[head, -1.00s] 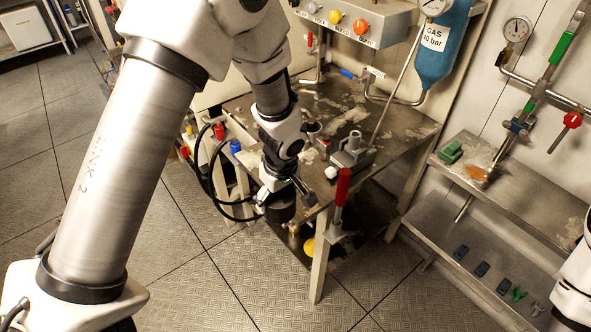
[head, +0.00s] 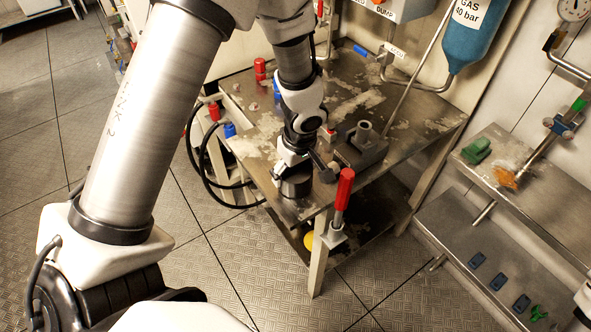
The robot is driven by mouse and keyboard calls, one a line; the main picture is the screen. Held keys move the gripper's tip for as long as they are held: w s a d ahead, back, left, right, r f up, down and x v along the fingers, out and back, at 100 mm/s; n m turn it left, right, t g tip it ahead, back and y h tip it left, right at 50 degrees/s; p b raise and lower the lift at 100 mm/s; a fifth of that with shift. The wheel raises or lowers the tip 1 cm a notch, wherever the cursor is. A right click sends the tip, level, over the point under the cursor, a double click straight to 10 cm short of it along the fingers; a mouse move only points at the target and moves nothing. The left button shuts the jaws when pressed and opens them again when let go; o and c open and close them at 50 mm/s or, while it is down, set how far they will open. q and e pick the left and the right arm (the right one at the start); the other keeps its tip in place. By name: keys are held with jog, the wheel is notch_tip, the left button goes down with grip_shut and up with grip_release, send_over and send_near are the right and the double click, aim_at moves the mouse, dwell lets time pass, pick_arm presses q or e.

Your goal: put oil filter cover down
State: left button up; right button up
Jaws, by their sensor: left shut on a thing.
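My left gripper (head: 294,166) points down at the near left part of the metal table (head: 362,85). It is shut on a dark, short round cylinder, which I take to be the oil filter cover (head: 295,186). The cover is upright, over the tabletop close to its front edge. I cannot tell whether its underside touches the table. The gripper partly hides the cover's top. My right gripper is out of view.
A grey metal block with a round socket (head: 362,145) stands just right of the gripper. A red-handled clamp (head: 343,190) sits at the table's front edge. Black hoses (head: 205,165) loop at the left. A lower shelf (head: 470,250) holds small parts.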

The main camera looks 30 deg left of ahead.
aim_at(299, 173)
pick_arm(q)
jog(key=shift+f, duration=0.25)
jog(key=o, duration=1.4)
jog(key=shift+w, duration=0.15)
jog(key=shift+r, duration=0.1)
jog(key=shift+r, duration=0.25)
jog(key=r+p, duration=0.1)
jog(key=r, duration=0.2)
jog(key=d+r+p, duration=0.1)
jog(key=r, duration=0.3)
jog(key=r+p, duration=0.1)
jog(key=r, duration=0.2)
jog(key=shift+s+d+r, duration=0.3)
jog(key=shift+s+r, duration=0.05)
jog(key=shift+s, duration=0.05)
jog(key=shift+r, duration=0.45)
